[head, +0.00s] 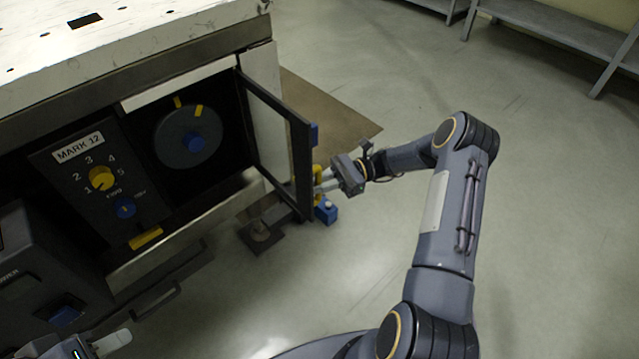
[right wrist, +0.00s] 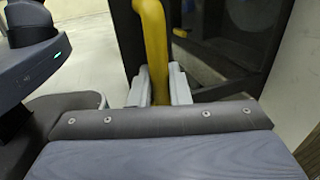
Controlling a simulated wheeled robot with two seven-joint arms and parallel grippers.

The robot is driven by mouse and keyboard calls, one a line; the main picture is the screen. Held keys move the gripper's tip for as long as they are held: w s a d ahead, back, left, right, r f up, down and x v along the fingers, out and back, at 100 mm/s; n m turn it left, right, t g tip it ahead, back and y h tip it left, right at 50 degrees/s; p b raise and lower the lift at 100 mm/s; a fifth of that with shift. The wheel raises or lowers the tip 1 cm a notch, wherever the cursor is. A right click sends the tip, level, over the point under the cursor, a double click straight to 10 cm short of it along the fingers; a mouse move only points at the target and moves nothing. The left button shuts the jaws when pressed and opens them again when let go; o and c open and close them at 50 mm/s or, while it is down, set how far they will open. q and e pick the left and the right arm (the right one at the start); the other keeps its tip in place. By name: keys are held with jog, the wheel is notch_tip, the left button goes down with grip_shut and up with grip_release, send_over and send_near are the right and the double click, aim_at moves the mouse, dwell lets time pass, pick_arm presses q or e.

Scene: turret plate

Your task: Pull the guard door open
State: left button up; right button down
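The guard door (head: 285,130) is a dark frame with a clear pane, hinged at the right of the machine opening. It stands swung well out from the machine front. Its yellow handle (head: 317,183) is on the outer face near the free edge. My right gripper (head: 326,182) is at the handle. In the right wrist view the yellow handle (right wrist: 154,45) runs between the two pale fingers (right wrist: 158,88), which are closed around it. My left gripper (head: 112,343) shows only partly at the bottom left edge, away from the door; its finger opening cannot be made out.
Inside the opening is a dark round plate (head: 187,136) with a blue hub and yellow marks. A grey bench (head: 560,35) stands at the back right.

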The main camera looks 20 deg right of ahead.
jog(key=c, duration=1.4)
grip_release()
jog(key=shift+w, duration=0.15)
jog(key=shift+c, duration=0.2)
jog(key=d, duration=0.7)
jog(key=shift+d+p, duration=0.35)
jog(key=shift+p, duration=0.05)
